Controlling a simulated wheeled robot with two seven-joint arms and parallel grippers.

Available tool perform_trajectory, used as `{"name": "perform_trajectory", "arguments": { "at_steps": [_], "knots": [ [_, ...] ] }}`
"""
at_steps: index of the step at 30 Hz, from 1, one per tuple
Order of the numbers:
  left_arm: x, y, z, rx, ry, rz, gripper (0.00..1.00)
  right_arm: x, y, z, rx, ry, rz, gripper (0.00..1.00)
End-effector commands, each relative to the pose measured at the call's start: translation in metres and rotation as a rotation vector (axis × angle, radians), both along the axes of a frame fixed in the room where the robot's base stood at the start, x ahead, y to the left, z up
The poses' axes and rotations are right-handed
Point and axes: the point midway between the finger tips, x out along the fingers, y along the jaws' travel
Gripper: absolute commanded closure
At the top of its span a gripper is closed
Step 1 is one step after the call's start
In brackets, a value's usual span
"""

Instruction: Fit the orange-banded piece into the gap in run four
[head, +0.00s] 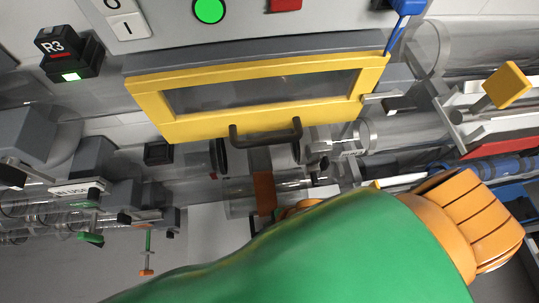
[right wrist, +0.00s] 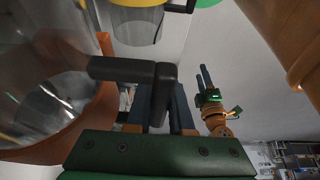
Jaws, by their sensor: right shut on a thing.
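The orange-banded piece is a clear tube (head: 238,197) with a brown-orange band (head: 264,192) around it; it lies below the yellow-framed hatch in the head view. In the right wrist view its clear wall and orange band (right wrist: 103,105) fill the left side, close to the camera. My right gripper (right wrist: 160,98) is shut on the piece's black handle (right wrist: 125,70). My green and orange right arm hides much of the area in the head view. My left gripper (right wrist: 204,76) shows small in the right wrist view, its fingers apart and empty. I cannot tell which run is four.
A yellow-framed hatch (head: 150,98) with a dark handle (head: 265,136) is above the piece. Black collars (head: 221,157) and clear tubes (head: 350,138) lie beneath it. An R3 box (head: 58,45) with a lit green lamp stands at left. Red and blue parts crowd the right.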

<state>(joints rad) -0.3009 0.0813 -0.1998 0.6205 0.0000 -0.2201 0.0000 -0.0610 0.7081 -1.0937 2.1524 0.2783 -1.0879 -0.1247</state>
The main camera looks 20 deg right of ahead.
Motion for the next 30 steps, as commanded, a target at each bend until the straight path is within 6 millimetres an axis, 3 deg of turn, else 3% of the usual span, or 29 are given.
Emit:
{"name": "perform_trajectory", "arguments": {
  "at_steps": [14,30],
  "knots": [
    [0.001,-0.001,-0.002,-0.002,-0.003,0.001,0.5,0.065,-0.019,0.0,-0.001,-0.006,-0.001,1.0],
    [0.001,-0.001,-0.022,-0.002,-0.001,0.0,0.5,0.137,-0.039,-0.002,0.0,-0.005,-0.002,1.0]
  ]
}}
